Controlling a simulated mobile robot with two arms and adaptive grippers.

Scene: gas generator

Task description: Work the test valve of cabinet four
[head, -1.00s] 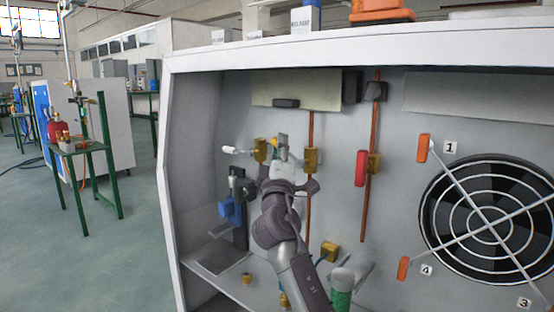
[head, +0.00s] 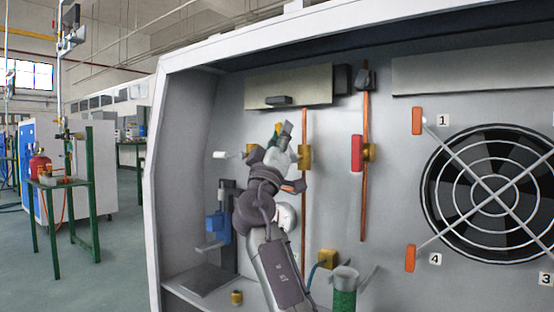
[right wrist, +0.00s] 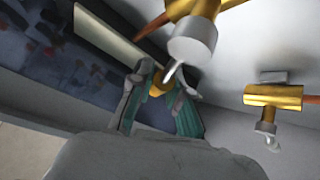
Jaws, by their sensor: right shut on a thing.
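My right gripper (head: 282,138) is up against the back wall of the open cabinet (head: 205,90), among the brass valves. In the right wrist view its teal-padded fingers (right wrist: 163,100) close around a small yellow piece (right wrist: 159,84); its link to a valve is unclear. A brass valve (right wrist: 196,8) with a grey round end and a thin metal lever is just above the fingers. A brass valve (head: 305,157) on a copper pipe is right of the gripper in the head view. Another (head: 252,151) is partly hidden left of it. My left gripper is out of view.
A red-handled valve (head: 357,153) sits on the second copper pipe. A large fan (head: 490,195) with orange-tipped bars fills the right side. A blue device (head: 217,225) and a green cylinder (head: 344,299) stand low in the cabinet. A green-legged stand (head: 92,195) is outside left.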

